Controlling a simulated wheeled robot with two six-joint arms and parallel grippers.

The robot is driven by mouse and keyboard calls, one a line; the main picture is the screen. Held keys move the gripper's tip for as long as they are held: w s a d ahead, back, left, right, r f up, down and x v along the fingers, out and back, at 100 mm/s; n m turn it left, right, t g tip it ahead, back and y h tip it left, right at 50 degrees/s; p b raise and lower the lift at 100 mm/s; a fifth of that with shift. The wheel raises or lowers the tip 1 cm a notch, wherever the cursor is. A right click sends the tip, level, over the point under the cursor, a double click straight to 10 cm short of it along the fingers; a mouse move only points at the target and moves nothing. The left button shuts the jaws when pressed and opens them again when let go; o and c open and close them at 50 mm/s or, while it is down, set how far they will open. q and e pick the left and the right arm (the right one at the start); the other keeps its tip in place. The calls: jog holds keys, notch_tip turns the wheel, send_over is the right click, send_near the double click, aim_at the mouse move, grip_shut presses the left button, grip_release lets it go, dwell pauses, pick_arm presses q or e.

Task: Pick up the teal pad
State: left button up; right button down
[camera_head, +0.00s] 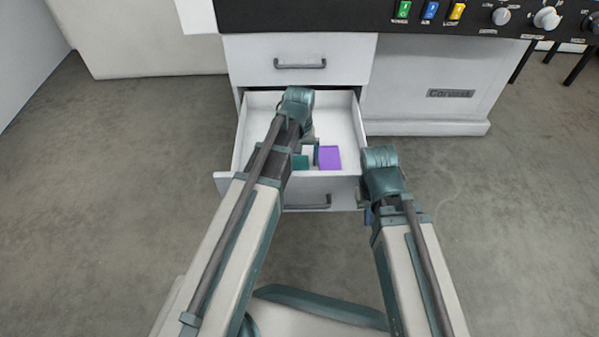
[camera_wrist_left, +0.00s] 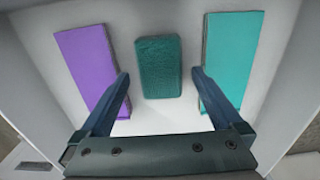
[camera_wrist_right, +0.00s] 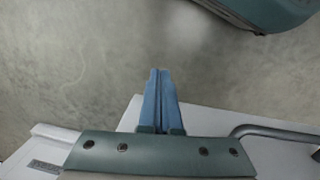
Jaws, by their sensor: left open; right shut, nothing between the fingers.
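The dark teal pad (camera_wrist_left: 159,67), textured with rounded corners, lies on the white floor of the open drawer. In the left wrist view it is between a purple block (camera_wrist_left: 86,65) and a brighter turquoise block (camera_wrist_left: 232,55). In the head view the teal pad (camera_head: 300,162) is partly hidden by my left arm. My left gripper (camera_wrist_left: 161,73) is open over the drawer, one finger to each side of the pad, with nothing held. My right gripper (camera_wrist_right: 160,72) is shut and empty, outside the drawer near its front right corner.
The white drawer (camera_head: 240,140) is pulled out, its walls close around the blocks. A shut drawer (camera_head: 299,50) is above it. A black control panel (camera_head: 400,18) with buttons and knobs tops the cabinet. The grey floor (camera_head: 520,180) to the right is clear.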

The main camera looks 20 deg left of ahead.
aim_at(299, 165)
pick_arm(q)
notch_tip(299, 165, down, 3)
jog(key=shift+r+b, duration=0.2)
jog(key=shift+b, duration=0.65)
pick_arm(e)
notch_tip(299, 165, down, 3)
jog(key=shift+r, duration=0.2)
pick_arm(q)
jog(key=shift+r, duration=0.1)
jog(key=c, duration=1.3)
pick_arm(e)
jog(key=shift+r, duration=0.1)
